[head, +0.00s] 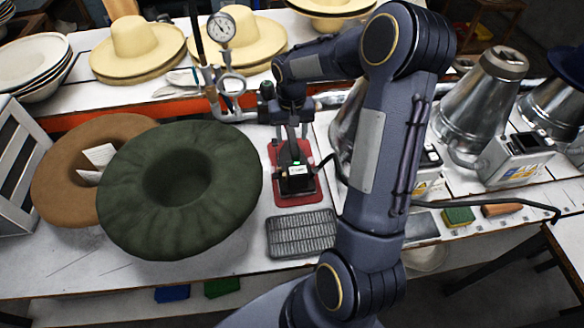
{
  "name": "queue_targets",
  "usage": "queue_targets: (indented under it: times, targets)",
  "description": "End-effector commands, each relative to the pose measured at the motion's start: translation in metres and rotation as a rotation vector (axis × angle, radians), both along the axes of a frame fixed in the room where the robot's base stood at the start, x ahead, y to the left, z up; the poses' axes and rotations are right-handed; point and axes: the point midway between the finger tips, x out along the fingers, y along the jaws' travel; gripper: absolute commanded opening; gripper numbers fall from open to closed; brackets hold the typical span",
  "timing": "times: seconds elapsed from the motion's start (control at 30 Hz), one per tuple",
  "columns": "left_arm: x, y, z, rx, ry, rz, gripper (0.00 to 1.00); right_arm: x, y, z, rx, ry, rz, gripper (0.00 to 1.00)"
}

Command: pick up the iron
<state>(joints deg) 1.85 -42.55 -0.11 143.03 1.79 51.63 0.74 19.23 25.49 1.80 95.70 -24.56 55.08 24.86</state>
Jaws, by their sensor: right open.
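The iron (297,182) is a small dark body with a pale panel and a green light on top. It rests on a red pad (309,197) on the white bench. My right gripper (291,158) hangs just above and behind the iron, with its fingers pointing down. Its jaws are open. I cannot tell whether the fingers touch the iron or stand around its handle, because the dark parts overlap. My left gripper is not in view.
A green felt hat (232,205) and a brown hat (58,165) lie to the left. A grey ribbed mat (301,236) lies in front of the red pad. A gauge (221,27) stands behind. A metal hat press (480,105) stands at the right.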

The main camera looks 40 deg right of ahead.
Motion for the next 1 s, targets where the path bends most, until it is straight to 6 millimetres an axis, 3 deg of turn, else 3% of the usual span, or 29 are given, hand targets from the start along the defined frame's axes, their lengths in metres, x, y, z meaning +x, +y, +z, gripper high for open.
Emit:
queue_targets:
  times: [0.03,0.23,0.47,0.73,1.0]
  targets:
    - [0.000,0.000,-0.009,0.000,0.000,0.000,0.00,-0.001,0.000,-0.011,0.001,0.002,0.000,0.50]
    - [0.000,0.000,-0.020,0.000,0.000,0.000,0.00,-0.004,-0.002,-0.027,0.000,0.001,0.000,0.50]
    - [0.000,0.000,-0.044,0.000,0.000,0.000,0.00,-0.009,-0.004,-0.062,0.001,0.000,0.001,0.50]
    - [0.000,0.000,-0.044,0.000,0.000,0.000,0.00,-0.009,-0.004,-0.064,0.001,0.000,0.002,0.50]
    - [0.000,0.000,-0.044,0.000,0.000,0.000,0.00,-0.009,-0.004,-0.064,0.001,0.000,0.002,0.16]
